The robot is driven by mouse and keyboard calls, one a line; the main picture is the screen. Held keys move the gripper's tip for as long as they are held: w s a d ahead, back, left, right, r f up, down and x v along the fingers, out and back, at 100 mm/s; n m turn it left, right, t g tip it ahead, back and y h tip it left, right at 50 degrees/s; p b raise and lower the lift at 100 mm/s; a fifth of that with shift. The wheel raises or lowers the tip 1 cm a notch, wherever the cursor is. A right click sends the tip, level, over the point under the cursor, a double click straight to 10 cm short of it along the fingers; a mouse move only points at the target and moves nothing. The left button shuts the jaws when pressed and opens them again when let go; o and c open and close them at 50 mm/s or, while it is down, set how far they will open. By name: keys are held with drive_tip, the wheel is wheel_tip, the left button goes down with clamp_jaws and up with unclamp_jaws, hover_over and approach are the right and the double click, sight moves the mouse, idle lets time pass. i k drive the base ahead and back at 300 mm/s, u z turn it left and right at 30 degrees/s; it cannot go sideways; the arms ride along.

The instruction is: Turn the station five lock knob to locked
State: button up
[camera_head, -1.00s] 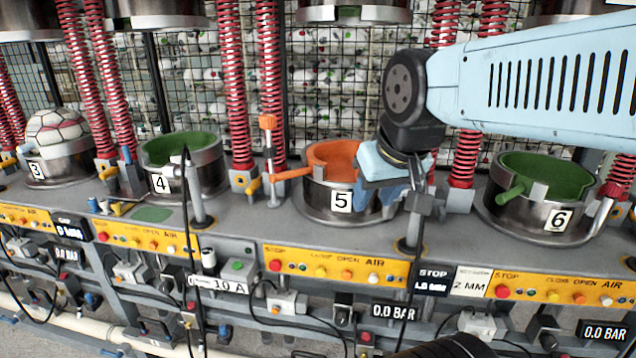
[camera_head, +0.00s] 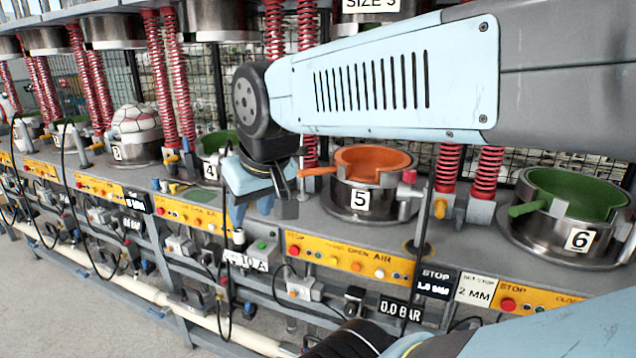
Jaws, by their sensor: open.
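Station five (camera_head: 362,203) is a steel mould with an orange bowl inside and a "5" label. An orange handle (camera_head: 318,172) sticks out on its left side, and a small reddish knob (camera_head: 409,177) sits at its right rim. I cannot tell for sure which part is the lock knob, or its setting. My gripper (camera_head: 265,208) is open and points down, left of the station five mould and above the bench edge. It overlaps the handle's left end in the picture; contact cannot be told. It hides the area between stations four and five.
Station four (camera_head: 208,168) stands left and station six (camera_head: 560,228) right, both with green bowls. Red springs (camera_head: 488,172) rise behind. A yellow button panel (camera_head: 350,257) runs along the bench front. A thin dark post stands right of station five.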

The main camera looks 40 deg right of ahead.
sight(409, 176)
drive_tip(key=u, duration=0.35)
drive_tip(key=k, duration=2.3)
drive_tip(key=z, duration=0.9)
drive_tip(key=i, duration=1)
drive_tip(key=z, duration=0.05)
